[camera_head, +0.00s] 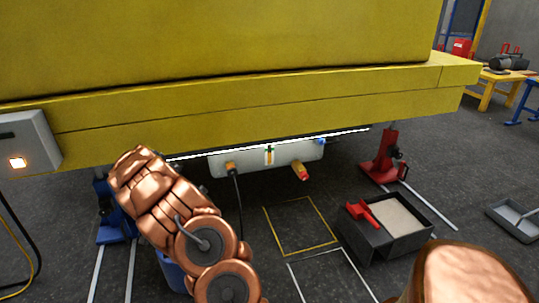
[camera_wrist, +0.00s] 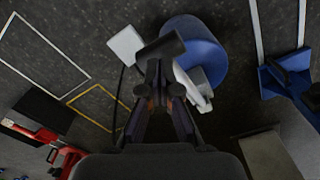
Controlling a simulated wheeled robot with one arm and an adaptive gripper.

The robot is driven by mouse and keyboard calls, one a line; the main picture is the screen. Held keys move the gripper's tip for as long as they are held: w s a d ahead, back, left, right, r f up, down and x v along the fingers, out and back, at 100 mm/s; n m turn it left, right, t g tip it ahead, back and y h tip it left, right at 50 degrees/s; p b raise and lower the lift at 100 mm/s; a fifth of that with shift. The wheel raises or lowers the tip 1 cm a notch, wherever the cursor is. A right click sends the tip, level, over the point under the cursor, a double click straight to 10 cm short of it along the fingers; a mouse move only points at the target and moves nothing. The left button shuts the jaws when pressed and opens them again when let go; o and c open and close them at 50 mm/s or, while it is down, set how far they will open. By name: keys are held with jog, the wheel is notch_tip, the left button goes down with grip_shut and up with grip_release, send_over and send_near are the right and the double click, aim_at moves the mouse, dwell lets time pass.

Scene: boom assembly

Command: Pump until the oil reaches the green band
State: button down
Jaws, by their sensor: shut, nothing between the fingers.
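The sight gauge (camera_head: 269,155) is a small upright window with an orange-yellow strip on the pale housing (camera_head: 248,163) under the yellow boom. A green mark seems to show on it, but it is too small to read the oil level. A blue drum (camera_wrist: 197,42), likely the pump's, shows in the wrist view, with a white part (camera_wrist: 190,88) beside it. In the head view the drum (camera_head: 172,274) is mostly hidden behind my arm. My gripper (camera_wrist: 159,88) is shut and empty, close to the drum. A dark bar (camera_wrist: 160,50) lies at its fingertips; contact is unclear.
A black hose (camera_head: 238,195) hangs from an orange fitting (camera_head: 231,167) on the housing. A blue stand (camera_head: 115,217) and a red stand (camera_head: 385,158) are under the boom. A dark box with a red tool (camera_head: 362,213) stands right. The yellow-outlined floor patch (camera_head: 300,225) is clear.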

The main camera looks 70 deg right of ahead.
jog(key=shift+f+b, duration=0.85)
jog(key=shift+f, duration=2.35)
jog(key=shift+r, duration=0.1)
jog(key=shift+r+p, duration=1.4)
jog(key=shift+r, duration=4)
